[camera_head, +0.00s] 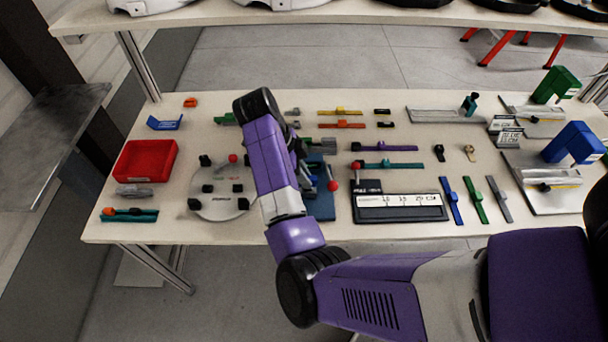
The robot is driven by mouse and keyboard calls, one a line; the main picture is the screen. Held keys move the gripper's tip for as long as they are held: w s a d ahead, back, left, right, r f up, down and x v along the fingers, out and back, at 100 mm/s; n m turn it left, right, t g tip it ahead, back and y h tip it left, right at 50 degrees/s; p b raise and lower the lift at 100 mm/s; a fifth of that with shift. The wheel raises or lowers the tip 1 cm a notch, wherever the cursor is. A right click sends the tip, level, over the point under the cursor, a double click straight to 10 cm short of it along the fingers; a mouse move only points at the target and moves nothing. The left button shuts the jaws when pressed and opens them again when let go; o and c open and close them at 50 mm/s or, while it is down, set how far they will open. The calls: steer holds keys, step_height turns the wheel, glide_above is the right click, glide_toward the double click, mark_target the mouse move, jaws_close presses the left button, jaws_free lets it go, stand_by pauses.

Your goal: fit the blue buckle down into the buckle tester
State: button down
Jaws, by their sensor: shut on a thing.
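The buckle tester appears to be the device with a blue base (322,205) and a red ball knob (333,186), right of my forearm. My purple arm covers its left part. My gripper (303,150) is low over the tester's rear part, mostly hidden behind my arm, with only dark parts showing. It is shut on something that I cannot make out. I cannot pick out the blue buckle anywhere in the open on the table. Whether anything is seated in the tester is hidden.
A round grey plate with black blocks (220,200) stands left of my arm. A red bin (145,160) is farther left. A black case with a white scale (400,207) stands close right. Straps and buckles lie around. Blue (573,143) and green (557,84) gauges stand far right.

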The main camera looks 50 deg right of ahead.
steer(key=shift+f+b, duration=1.05)
steer(key=shift+f, duration=0.45)
steer(key=c, duration=1.3)
jaws_free()
steer(key=shift+r, duration=0.2)
steer(key=v, duration=0.7)
steer(key=shift+r, duration=0.2)
steer(key=shift+w+a, duration=0.1)
steer(key=shift+w, duration=0.05)
